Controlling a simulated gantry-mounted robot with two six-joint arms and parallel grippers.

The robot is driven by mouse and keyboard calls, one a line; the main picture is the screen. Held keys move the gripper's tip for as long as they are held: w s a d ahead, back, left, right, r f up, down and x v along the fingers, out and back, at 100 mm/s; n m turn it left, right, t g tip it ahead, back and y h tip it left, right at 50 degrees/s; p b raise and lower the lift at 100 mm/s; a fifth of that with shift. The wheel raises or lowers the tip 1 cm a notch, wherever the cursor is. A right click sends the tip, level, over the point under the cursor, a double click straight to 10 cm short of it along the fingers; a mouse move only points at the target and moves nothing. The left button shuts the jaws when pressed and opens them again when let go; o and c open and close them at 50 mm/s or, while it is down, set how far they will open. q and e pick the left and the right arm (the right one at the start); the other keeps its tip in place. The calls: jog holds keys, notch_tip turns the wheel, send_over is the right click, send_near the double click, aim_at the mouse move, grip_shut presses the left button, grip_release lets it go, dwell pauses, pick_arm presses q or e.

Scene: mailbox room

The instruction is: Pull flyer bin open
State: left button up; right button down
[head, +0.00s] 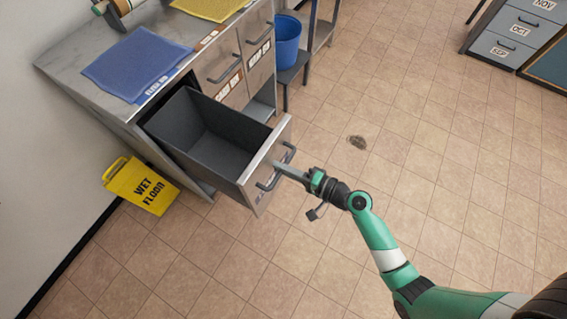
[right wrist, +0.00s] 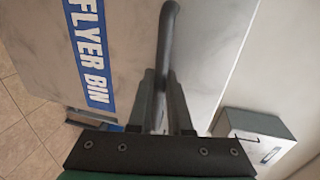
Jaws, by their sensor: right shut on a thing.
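The flyer bin (head: 212,137) is a dark grey drawer that stands pulled out of the metal cabinet, its inside showing empty in the head view. Its light metal front carries a dark bar handle (head: 274,172). In the right wrist view the front bears a blue "FLYER BIN" label (right wrist: 88,45), and the handle (right wrist: 166,35) runs down between my fingers. My right gripper (head: 283,171) is shut on the handle; its fingers also show in the right wrist view (right wrist: 160,105). My left gripper is not in view.
A blue mat (head: 137,62) lies on the cabinet top above the bin. Closed drawers (head: 220,75) sit to its right, with a blue bucket (head: 286,40) beyond. A yellow wet floor sign (head: 143,187) is left of the bin. The tiled floor (head: 300,255) in front is clear.

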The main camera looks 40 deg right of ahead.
dwell(0.3)
jog(key=c, duration=0.8)
grip_release()
jog(key=shift+c, duration=0.2)
